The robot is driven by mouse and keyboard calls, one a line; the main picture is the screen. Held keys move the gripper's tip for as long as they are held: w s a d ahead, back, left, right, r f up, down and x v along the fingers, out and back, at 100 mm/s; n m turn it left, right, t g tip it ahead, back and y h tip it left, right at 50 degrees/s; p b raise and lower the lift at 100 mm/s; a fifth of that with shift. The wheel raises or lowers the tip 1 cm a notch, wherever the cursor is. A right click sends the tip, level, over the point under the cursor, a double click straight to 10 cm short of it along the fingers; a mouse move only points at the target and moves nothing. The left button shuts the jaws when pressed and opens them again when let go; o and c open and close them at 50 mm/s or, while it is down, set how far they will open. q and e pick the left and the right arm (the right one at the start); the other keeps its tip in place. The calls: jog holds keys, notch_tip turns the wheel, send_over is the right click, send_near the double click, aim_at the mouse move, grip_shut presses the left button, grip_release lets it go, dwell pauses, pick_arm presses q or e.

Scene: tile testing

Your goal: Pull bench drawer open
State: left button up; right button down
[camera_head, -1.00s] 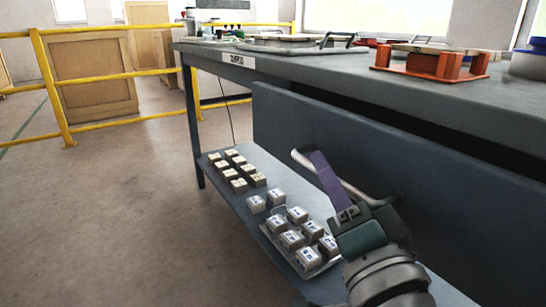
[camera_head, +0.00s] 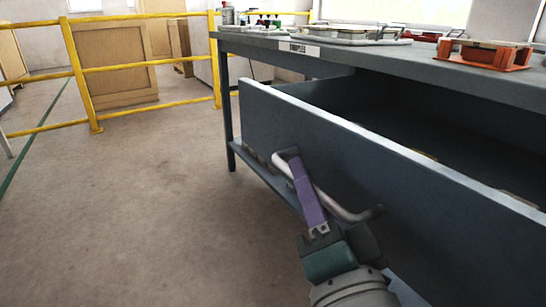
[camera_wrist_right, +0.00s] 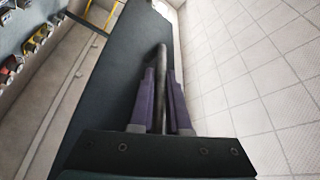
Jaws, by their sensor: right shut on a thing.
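The bench drawer (camera_head: 340,150) is a dark blue-grey drawer under the bench top, standing well out from the bench with its dark inside showing. Its metal bar handle (camera_head: 345,208) runs along the drawer front. My right gripper (camera_head: 301,168) is shut on the handle, with purple fingers around the bar. In the right wrist view the two purple fingers (camera_wrist_right: 162,90) lie on either side of the handle bar (camera_wrist_right: 161,60), and the drawer front (camera_wrist_right: 130,70) is behind them. My left gripper is not in view.
The bench top (camera_head: 480,75) carries metal trays (camera_head: 350,35) and an orange stand (camera_head: 484,55). The lower shelf (camera_head: 262,172) is mostly hidden behind the drawer. A yellow railing (camera_head: 145,64) stands at the back left. The floor (camera_head: 150,210) on the left is clear.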

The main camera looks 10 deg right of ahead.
jog(key=shift+s+a, duration=0.1)
jog(key=shift+a, duration=0.15)
jog(key=c, duration=0.9)
grip_release()
jog(key=p+v, duration=0.1)
jog(key=v, duration=0.9)
